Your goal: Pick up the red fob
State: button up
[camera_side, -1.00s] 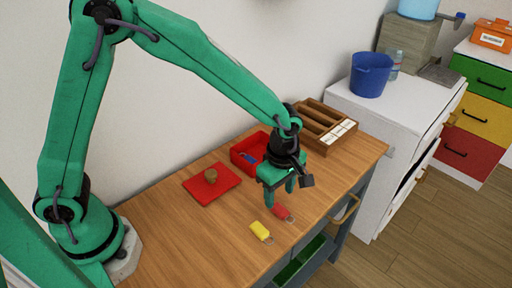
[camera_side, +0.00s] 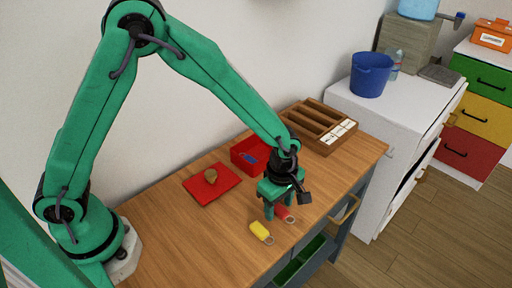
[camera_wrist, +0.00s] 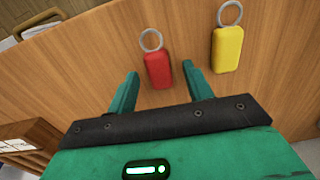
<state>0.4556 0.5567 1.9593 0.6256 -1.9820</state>
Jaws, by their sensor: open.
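The red fob (camera_wrist: 158,70) lies on the wooden table with its metal ring (camera_wrist: 151,40) pointing away from my gripper in the wrist view. My gripper (camera_wrist: 160,78) is open, with one finger on each side of the red fob and a gap to both. In the side view the red fob (camera_side: 284,214) is partly hidden behind a finger of my gripper (camera_side: 278,212), which points down close to the table. A yellow fob (camera_side: 260,230) with a ring lies just to the left of it; it also shows in the wrist view (camera_wrist: 227,49), right of the right finger.
A wooden compartment tray (camera_side: 345,141) stands at the back right. The table's front left is clear.

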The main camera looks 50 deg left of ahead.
aim_at(279, 207)
jog(key=shift+c, duration=0.4)
jog(key=c, duration=1)
jog(key=shift+r, duration=0.1)
jog(key=shift+r, duration=0.4)
notch_tip(279, 207, up, 3)
jog(key=shift+r, duration=0.1)
jog(key=s+d+r, duration=0.2)
jog(key=s, duration=0.1)
jog(key=s+d+r, duration=0.2)
jog(key=s, duration=0.1)
jog(key=s+d+r, duration=0.2)
jog(key=s, duration=0.1)
jog(key=shift+s+d+r, duration=0.15)
jog(key=shift+s+r, duration=0.25)
